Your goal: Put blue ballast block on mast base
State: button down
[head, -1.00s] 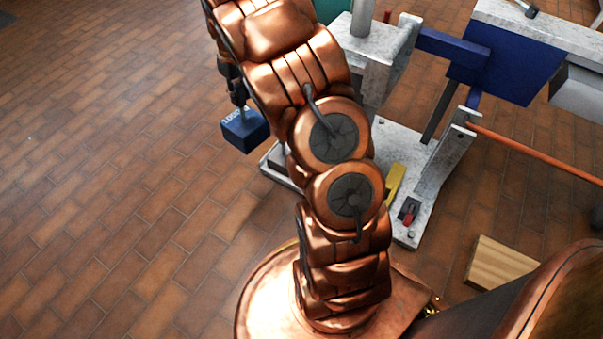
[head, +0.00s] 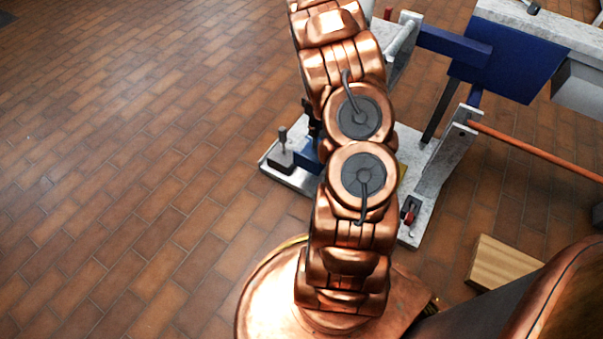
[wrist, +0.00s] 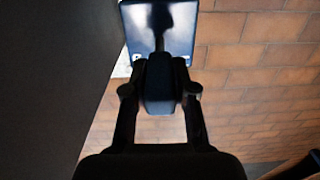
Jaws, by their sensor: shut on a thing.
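The blue ballast block (head: 306,153) shows only in part in the head view, just left of my arm and over the left part of the mast base. The mast base (head: 290,177) is a pale grey plate, much of it hidden behind my arm. In the wrist view my gripper (wrist: 160,78) is shut on the upright handle of the blue block (wrist: 182,28). I cannot tell whether the block touches the base.
A dark grey block with a knob (head: 281,158) stands on the base's left corner, close beside the blue block. A blue panel (head: 510,62), an orange rod (head: 540,150) and a wooden block (head: 500,262) lie to the right. The brick floor at left is clear.

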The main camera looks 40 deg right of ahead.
aim_at(305, 155)
jog(key=s+d+f, duration=0.1)
jog(key=s+f, duration=0.1)
jog(key=f, duration=0.1)
jog(key=shift+s+d, duration=0.1)
jog(key=shift+d, duration=0.3)
jog(key=shift+f+b, duration=1.8)
jog(key=shift+f, duration=3.1)
jog(key=c, duration=0.9)
grip_release()
jog(key=shift+f, duration=0.1)
